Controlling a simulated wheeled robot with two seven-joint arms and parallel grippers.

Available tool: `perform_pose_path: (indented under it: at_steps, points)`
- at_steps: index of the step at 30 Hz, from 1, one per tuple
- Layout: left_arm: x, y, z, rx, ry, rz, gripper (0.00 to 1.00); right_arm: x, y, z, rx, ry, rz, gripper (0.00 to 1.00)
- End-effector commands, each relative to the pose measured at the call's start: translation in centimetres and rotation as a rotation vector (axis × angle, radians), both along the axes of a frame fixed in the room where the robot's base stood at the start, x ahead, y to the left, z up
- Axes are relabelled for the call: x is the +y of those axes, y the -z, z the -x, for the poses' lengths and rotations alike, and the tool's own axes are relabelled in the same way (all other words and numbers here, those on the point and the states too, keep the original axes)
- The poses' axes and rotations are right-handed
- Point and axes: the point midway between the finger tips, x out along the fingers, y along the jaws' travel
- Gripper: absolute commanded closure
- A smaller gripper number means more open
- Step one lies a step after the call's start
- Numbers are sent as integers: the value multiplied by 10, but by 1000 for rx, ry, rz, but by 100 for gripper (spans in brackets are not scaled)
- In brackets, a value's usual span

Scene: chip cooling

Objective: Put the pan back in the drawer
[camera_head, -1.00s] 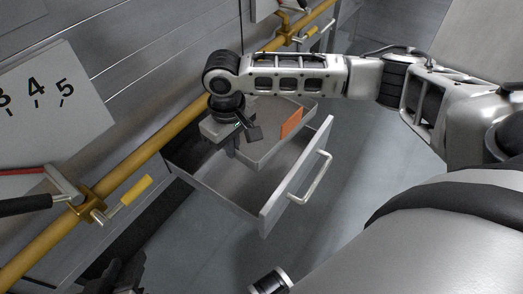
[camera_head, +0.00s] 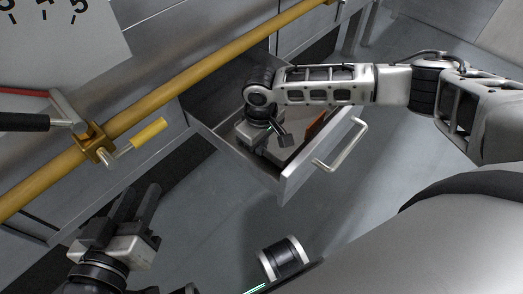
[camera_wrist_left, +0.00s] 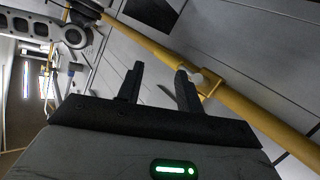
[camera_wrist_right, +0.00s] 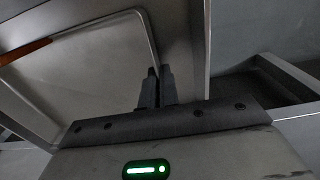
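The pan (camera_head: 298,128) is a shallow grey metal tray. It sits low within the open drawer (camera_head: 299,179); whether it rests on the drawer floor I cannot tell. My right gripper (camera_head: 262,152) is over the drawer's left part. In the right wrist view its fingers (camera_wrist_right: 156,88) are close together on the rim of the pan (camera_wrist_right: 90,80). My right wrist and forearm hide part of the pan. My left gripper (camera_head: 137,203) is open and empty, left of the drawer; its spread fingers (camera_wrist_left: 160,85) show in the left wrist view.
An orange piece (camera_head: 316,124) lies at the pan's far side. The drawer handle (camera_head: 342,146) juts out. The floor ahead is clear.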

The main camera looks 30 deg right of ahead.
Motion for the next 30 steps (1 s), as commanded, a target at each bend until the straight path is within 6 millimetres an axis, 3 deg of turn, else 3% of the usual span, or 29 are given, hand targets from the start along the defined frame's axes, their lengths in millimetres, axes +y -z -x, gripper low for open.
perform_pose_path:
  at_steps: [1, 3, 14, 17, 26, 30]
  points:
    - [-1, 2, -1, -7, 1, 24, 64, 0, 12, -1, -2, 0, 0, 100]
    - [-2, -1, -2, -10, 1, 43, 64, 0, 19, -1, -3, 0, 1, 100]
    - [-3, -4, -2, -10, 1, 49, 64, 0, 20, -1, -2, 0, -1, 100]
    - [-3, -4, -2, -10, 1, 47, 64, 1, 21, 0, -1, 0, -1, 76]
    - [-3, -3, -2, -10, 1, 46, 64, 0, 20, 0, -2, 0, -1, 76]
    - [-2, -9, -2, -12, 0, 33, 64, 0, 4, 0, -2, 0, -1, 76]
